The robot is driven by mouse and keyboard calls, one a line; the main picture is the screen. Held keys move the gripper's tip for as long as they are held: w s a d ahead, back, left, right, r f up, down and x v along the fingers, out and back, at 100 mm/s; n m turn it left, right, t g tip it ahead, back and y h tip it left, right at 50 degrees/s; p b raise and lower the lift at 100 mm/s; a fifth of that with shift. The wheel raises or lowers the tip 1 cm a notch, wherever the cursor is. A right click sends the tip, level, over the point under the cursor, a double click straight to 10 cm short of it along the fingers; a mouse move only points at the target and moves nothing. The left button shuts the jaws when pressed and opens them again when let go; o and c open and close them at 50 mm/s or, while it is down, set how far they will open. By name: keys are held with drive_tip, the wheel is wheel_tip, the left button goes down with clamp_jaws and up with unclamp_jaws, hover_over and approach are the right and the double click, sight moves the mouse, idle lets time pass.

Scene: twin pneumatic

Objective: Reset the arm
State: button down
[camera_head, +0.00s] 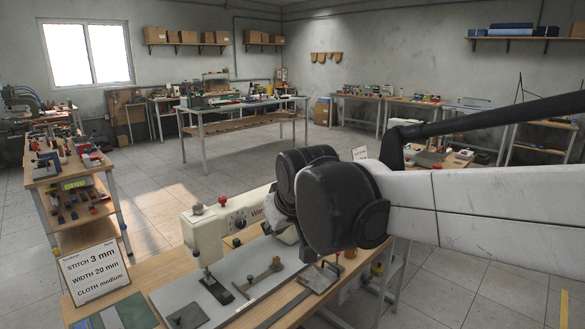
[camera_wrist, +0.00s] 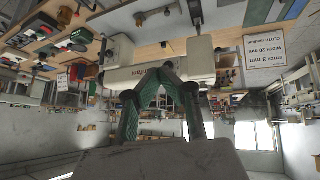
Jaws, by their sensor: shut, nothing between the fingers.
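My arm (camera_head: 410,205) reaches in from the right in the head view, its black joints in front of part of the sewing machine. My gripper (camera_wrist: 160,74) shows in the wrist view, its green-padded fingers drawn together at the tips with nothing between them. In the head view the gripper is hidden behind the arm. The cream sewing machine (camera_head: 205,228) stands on the near wooden table (camera_head: 150,277). It also shows upside down beyond the fingertips in the wrist view (camera_wrist: 120,76). Whether the gripper touches it cannot be told.
A sign reading stitch 3 mm, width 20 mm, cloth medium (camera_head: 94,274) stands at the near table's left. A grey plate (camera_head: 235,288) lies before the machine. A cluttered bench (camera_head: 62,172) stands at left, with clear floor (camera_head: 165,205) between. Another table (camera_head: 245,108) stands behind.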

drive_tip(key=s+d+f+m+h, duration=0.1)
drive_tip(key=s+d+f+m, duration=0.2)
drive_tip(key=s+d, duration=0.7)
drive_tip(key=s+d+f+m+h, duration=0.1)
drive_tip(key=s+d+f+m, duration=0.2)
drive_tip(key=s+d, duration=0.7)
drive_tip(key=d+f, duration=0.2)
drive_tip(key=d, duration=0.1)
drive_tip(key=shift+s+d+f+m+h, duration=0.15)
drive_tip(key=shift+s+d+m+h, duration=0.15)
drive_tip(key=shift+s+h, duration=0.1)
